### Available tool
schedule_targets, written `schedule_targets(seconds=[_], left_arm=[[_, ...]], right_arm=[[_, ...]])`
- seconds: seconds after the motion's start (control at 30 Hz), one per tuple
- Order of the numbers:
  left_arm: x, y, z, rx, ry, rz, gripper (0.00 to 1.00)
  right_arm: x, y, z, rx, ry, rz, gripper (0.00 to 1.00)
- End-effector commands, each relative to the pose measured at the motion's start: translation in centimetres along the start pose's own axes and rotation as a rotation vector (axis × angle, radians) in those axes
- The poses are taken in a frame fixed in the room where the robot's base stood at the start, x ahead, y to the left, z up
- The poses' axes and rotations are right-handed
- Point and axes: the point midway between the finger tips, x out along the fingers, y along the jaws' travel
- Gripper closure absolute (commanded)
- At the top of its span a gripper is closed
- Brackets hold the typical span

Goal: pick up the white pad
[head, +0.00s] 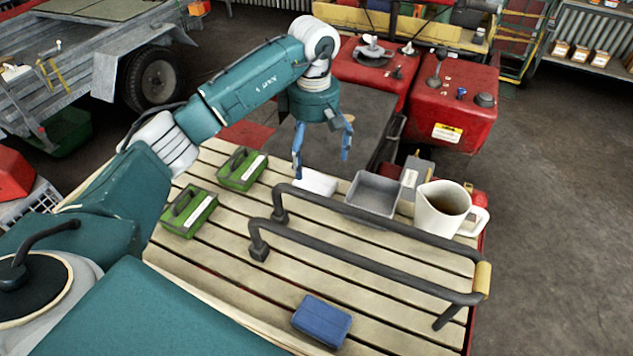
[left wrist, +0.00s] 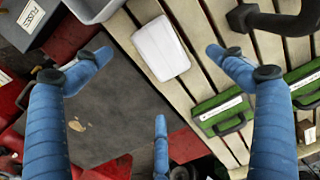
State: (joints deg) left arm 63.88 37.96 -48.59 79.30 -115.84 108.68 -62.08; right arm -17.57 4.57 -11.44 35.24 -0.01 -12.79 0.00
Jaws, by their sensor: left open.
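The white pad (head: 315,182) lies flat on the slatted wooden deck in the head view, between my left gripper and the grey bin. In the left wrist view the white pad (left wrist: 160,48) is whole and unobstructed, on the slats near the top middle. My left gripper (head: 322,166) hangs from above with its blue fingers spread, just above and beside the pad. Its open fingers (left wrist: 158,95) also show in the left wrist view, with nothing between them. My right gripper is not seen.
A dark handrail (head: 380,223) runs across the deck close to the pad. A grey bin (head: 374,193) and a white jug (head: 445,210) stand to the right. Two green cases (head: 241,169) lie left, a blue case (head: 321,320) in front.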

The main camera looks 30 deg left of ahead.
Motion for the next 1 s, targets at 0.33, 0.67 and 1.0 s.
schedule_targets(seconds=[0.33, 0.67, 1.0], left_arm=[[3.1, 0.2, 0.6, 0.002, -0.002, -0.005, 0.05], [6.9, 0.5, 0.8, 0.000, 0.000, 0.000, 0.05], [6.9, 0.6, 0.8, 0.000, 0.000, 0.001, 0.35]], right_arm=[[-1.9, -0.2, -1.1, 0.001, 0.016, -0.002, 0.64], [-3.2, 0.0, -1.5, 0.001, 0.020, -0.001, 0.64], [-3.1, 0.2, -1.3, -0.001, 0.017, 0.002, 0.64]])
